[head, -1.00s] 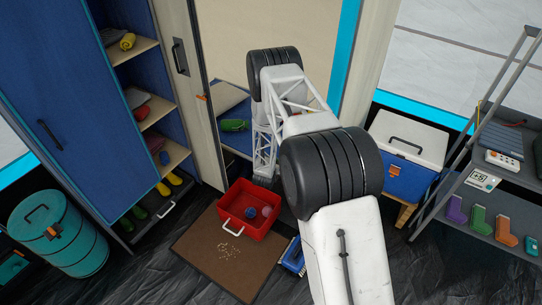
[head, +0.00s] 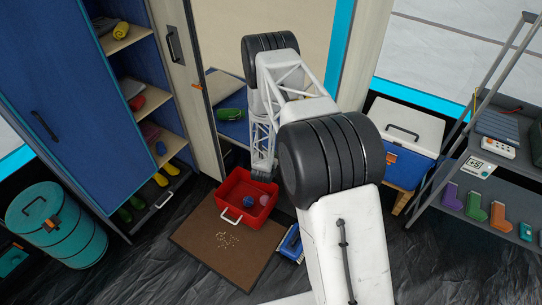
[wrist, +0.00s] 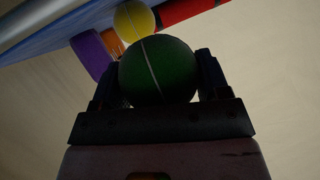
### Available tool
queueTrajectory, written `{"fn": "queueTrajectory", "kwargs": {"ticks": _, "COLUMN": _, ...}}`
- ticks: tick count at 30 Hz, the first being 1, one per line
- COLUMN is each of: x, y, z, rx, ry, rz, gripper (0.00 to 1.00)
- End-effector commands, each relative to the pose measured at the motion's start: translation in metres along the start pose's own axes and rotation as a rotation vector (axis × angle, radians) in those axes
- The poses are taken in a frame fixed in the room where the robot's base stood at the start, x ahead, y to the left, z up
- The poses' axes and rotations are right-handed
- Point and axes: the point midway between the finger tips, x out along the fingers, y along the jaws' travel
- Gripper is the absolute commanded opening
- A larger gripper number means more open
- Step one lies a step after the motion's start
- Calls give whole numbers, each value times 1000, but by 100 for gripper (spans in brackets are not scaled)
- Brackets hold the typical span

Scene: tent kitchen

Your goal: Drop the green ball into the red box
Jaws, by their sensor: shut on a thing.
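In the wrist view my gripper (wrist: 157,78) is shut on the green ball (wrist: 158,70), a dark green ball with a pale seam held between its two fingers. In the head view the red box (head: 250,219) stands open on a brown mat, with a white handle on its front. A blue ball (head: 249,201) and a pinkish ball (head: 264,200) lie in it. The far end of my arm drops behind the box's back right side. My fingers and the green ball cannot be made out there.
A brown mat (head: 205,235) lies under the box, with a blue item (head: 290,243) at its right. A blue cabinet (head: 70,110) and teal drum (head: 62,225) stand left; a cooler (head: 405,160) and shelf rack stand right. A yellow ball (wrist: 133,21) shows beyond the gripper.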

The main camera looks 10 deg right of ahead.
Motion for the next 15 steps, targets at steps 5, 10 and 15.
{"fn": "queueTrajectory", "kwargs": {"ticks": 5, "x": 0, "y": 0, "z": 1, "rx": -2, "ry": -1, "rz": -4, "gripper": 46}}
{"fn": "queueTrajectory", "kwargs": {"ticks": 10, "x": 3, "y": -3, "z": 8, "rx": -15, "ry": -6, "rz": -26, "gripper": 46}}
{"fn": "queueTrajectory", "kwargs": {"ticks": 15, "x": 9, "y": -10, "z": 24, "rx": -43, "ry": -16, "rz": -81, "gripper": 46}}
